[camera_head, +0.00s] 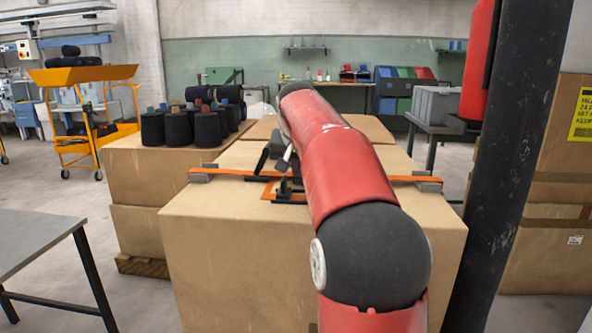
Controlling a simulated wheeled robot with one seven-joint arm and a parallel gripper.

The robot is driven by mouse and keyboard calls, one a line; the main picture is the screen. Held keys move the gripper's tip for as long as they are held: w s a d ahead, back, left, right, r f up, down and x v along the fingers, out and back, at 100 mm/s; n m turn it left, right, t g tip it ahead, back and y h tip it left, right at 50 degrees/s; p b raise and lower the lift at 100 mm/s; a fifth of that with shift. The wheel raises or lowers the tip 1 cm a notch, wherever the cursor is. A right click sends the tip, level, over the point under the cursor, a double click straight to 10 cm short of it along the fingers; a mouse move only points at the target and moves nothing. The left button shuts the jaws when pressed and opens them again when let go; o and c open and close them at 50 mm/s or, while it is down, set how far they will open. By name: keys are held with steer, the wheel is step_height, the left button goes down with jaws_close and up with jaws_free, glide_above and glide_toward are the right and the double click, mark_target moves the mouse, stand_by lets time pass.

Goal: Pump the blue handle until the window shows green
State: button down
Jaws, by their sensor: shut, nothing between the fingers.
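An orange strap (230,173) runs across the top of a large cardboard box (240,255). A small dark strap tool (287,190) sits on the strap near the middle, beside an orange-edged patch. My red and black arm covers much of this spot. Small dark and grey parts just left of the arm seem to be my gripper (284,163), shut and empty, close above the tool. I cannot tell whether it touches the tool. The blue handle and the window cannot be made out; the arm may hide them.
Grey blocks (428,184) sit at the strap's ends. Dark thread cones (177,128) stand on another box to the left. A dark post (507,170) rises close on the right. A grey table (35,240) is at the front left, with bare floor between it and the box.

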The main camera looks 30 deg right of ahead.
steer(key=shift+s+d+f, duration=0.15)
steer(key=shift+f, duration=0.3)
steer(key=shift+s+d+f, duration=0.1)
steer(key=shift+d+f, duration=0.05)
steer(key=shift+f, duration=0.3)
steer(key=shift+r, duration=0.15)
steer(key=shift+w+a+r+p, duration=0.15)
steer(key=shift+r+p, duration=0.3)
steer(key=shift+p, duration=0.05)
steer(key=shift+w+a+r+p, duration=0.15)
steer(key=shift+r+p, duration=0.3)
steer(key=shift+p, duration=0.05)
steer(key=shift+w+a+r+p, duration=0.25)
steer(key=shift+a+r+p, duration=0.15)
steer(key=shift+r+p, duration=0.15)
steer(key=shift+r, duration=0.1)
steer(key=shift+r, duration=0.1)
steer(key=r+p, duration=0.2)
steer(key=a+p, duration=0.1)
steer(key=shift+w+r, duration=0.35)
steer(key=shift+r, duration=0.05)
steer(key=shift+w+a+r+p, duration=0.3)
steer(key=shift+a+r+p, duration=0.25)
steer(key=shift+r, duration=0.25)
